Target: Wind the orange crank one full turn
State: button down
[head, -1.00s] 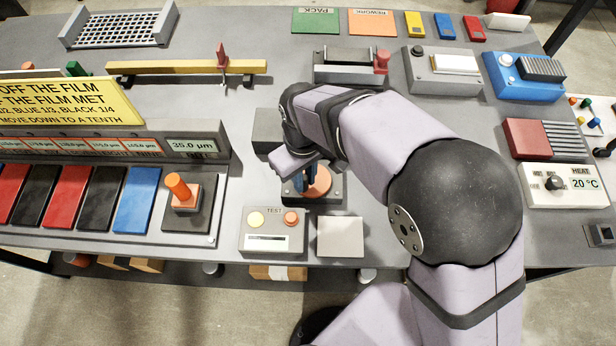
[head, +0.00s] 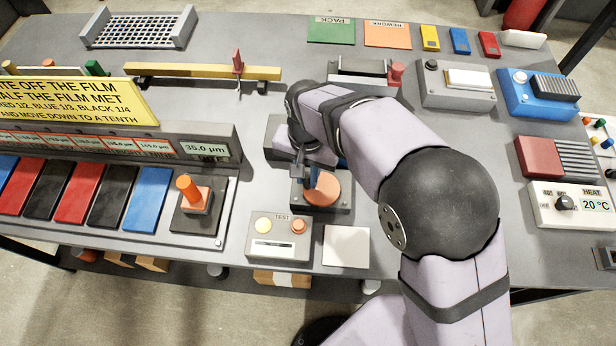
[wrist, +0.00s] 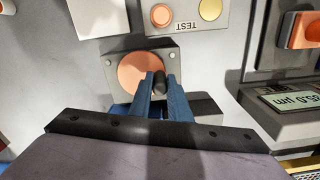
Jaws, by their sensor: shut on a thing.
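The orange crank (head: 323,189) is a round orange disc on a grey plate, left of my arm in the head view. In the wrist view its disc (wrist: 136,70) shows with a dark upright knob (wrist: 159,79) near its edge. My gripper (wrist: 160,82) has its blue fingers shut on that knob, one on each side. In the head view my gripper (head: 311,177) is at the disc's back left, and its fingers and wrist hide the knob.
A TEST box (head: 279,238) and a pale square plate (head: 346,246) stand just in front of the crank. A console with an orange lever (head: 189,192) is to the left. A grey block (head: 281,128) and a device with a red knob (head: 396,71) lie behind.

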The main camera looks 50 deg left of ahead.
aim_at(331, 179)
jog(key=m, duration=0.1)
jog(key=w+a+m, duration=0.1)
jog(key=m, duration=0.1)
jog(key=shift+r+m, duration=0.1)
jog(key=shift+m, duration=0.2)
jog(key=m, duration=0.1)
jog(key=w+m, duration=0.1)
jog(key=m, duration=0.1)
jog(key=shift+a+m, duration=0.15)
jog(key=shift+m, duration=0.15)
jog(key=m, duration=0.2)
jog(key=shift+w+m, duration=0.4)
jog(key=m, duration=0.2)
jog(key=w+m, duration=0.1)
jog(key=shift+m, duration=0.4)
jog(key=m, duration=0.1)
jog(key=w+m, duration=0.1)
jog(key=m, duration=0.1)
jog(key=shift+d+m, duration=0.3)
jog(key=shift+d, duration=0.05)
jog(key=m, duration=0.3)
jog(key=shift+w+d+m, duration=0.3)
jog(key=shift+w+d, duration=0.1)
jog(key=m, duration=0.2)
jog(key=d+m, duration=0.1)
jog(key=m, duration=0.2)
jog(key=shift+w+d+m+b, duration=0.25)
jog(key=shift+d+m+b, duration=0.05)
jog(key=shift+m+b, duration=0.1)
